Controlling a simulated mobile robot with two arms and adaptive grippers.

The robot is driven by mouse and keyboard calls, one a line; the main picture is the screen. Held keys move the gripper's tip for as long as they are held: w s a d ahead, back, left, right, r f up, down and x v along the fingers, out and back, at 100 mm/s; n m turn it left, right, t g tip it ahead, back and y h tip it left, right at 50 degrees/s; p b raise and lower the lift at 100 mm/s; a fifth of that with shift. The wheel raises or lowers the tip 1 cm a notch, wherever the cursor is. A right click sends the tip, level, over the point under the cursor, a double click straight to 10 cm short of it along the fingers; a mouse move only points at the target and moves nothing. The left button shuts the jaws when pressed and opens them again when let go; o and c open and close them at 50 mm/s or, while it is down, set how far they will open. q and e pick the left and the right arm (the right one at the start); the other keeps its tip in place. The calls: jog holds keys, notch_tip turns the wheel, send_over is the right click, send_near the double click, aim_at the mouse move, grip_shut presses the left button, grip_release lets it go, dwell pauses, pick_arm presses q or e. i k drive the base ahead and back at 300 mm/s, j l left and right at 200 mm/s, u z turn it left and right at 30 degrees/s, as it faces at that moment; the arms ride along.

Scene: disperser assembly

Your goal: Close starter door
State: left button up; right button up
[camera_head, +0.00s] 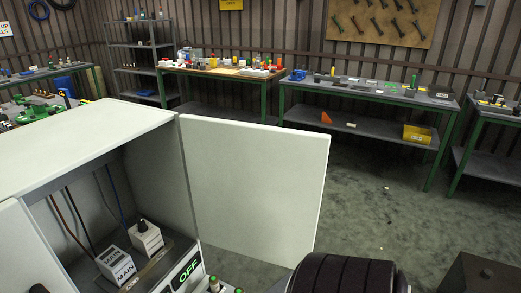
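A pale cabinet (75,145) fills the left of the head view with its front open. Its door (255,188) is a white panel joined at the cabinet's right front edge. It stands wide open, swung out to the right. Inside are two white blocks, one marked MAIN (116,265) and another (146,238) with a black knob. Dark and blue wires run up behind them. A dark display reading OFF (187,272) in green sits low at the right. Neither of my grippers is in view.
A black ribbed cylinder (348,275) stands low in front, right of the door. A dark box (483,275) is at the lower right. Workbenches (365,91) and a shelf unit (140,44) line the back wall. The floor (375,195) beyond the door is mostly clear.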

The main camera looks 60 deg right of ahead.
aim_at(256, 190)
jog(key=l+u, duration=0.1)
jog(key=l, duration=0.35)
jog(key=k+l+u, duration=0.15)
jog(key=l, duration=0.3)
jog(key=l+u, duration=0.1)
jog(key=l, duration=0.35)
jog(key=k+l+u, duration=0.15)
jog(key=l, duration=0.25)
jog(key=l+u, duration=0.1)
jog(key=l, duration=0.35)
jog(key=k+l+u, duration=0.1)
jog(key=l, duration=0.3)
jog(key=k, duration=0.1)
